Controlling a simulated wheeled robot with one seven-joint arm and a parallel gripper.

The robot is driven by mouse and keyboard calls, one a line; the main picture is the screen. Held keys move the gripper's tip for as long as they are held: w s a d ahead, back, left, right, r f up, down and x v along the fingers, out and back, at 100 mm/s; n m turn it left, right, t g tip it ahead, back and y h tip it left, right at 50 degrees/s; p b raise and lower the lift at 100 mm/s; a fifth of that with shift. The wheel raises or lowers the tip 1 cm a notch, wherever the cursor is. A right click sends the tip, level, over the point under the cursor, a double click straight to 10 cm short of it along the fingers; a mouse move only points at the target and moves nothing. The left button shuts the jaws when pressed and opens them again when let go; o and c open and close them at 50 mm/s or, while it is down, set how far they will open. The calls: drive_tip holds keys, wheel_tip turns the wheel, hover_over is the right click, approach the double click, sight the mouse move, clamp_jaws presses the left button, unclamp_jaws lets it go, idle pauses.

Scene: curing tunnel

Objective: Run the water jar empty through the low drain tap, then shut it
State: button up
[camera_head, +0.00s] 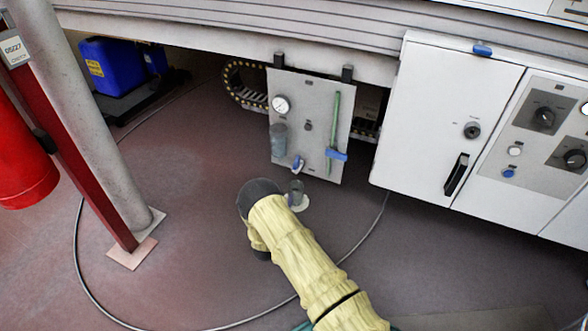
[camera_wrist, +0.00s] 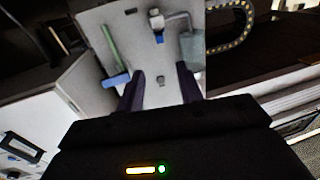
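The water jar (camera_head: 279,139) is a grey, cloudy cylinder on a hanging grey panel (camera_head: 312,95), under a round gauge. I cannot tell its water level. The low drain tap (camera_head: 298,163), with a blue lever, sits at the panel's bottom, right of the jar. The wrist view shows the panel turned over, with the tap (camera_wrist: 158,38) at the top and the jar (camera_wrist: 193,48) beside it. My gripper (camera_wrist: 160,71) is open and empty, its dark fingers pointing toward the panel, apart from the tap. In the head view its fingertips are hidden.
A grey cup (camera_head: 296,190) stands on a pale disc below the tap. A green rod with a blue handle (camera_head: 336,154) is on the panel's right. A white cabinet (camera_head: 440,110) is right; a column (camera_head: 85,110) is left. A cable crosses the floor.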

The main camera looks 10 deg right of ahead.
sight(295, 169)
drive_tip(key=shift+w+d, duration=0.1)
drive_tip(key=b+x, duration=1)
drive_tip(key=x, duration=0.7)
drive_tip(key=shift+f, duration=0.1)
drive_tip(key=shift+w+d, duration=0.1)
drive_tip(key=shift+d, duration=0.15)
drive_tip(key=shift+a, duration=0.2)
drive_tip(key=shift+a, duration=0.15)
clamp_jaws()
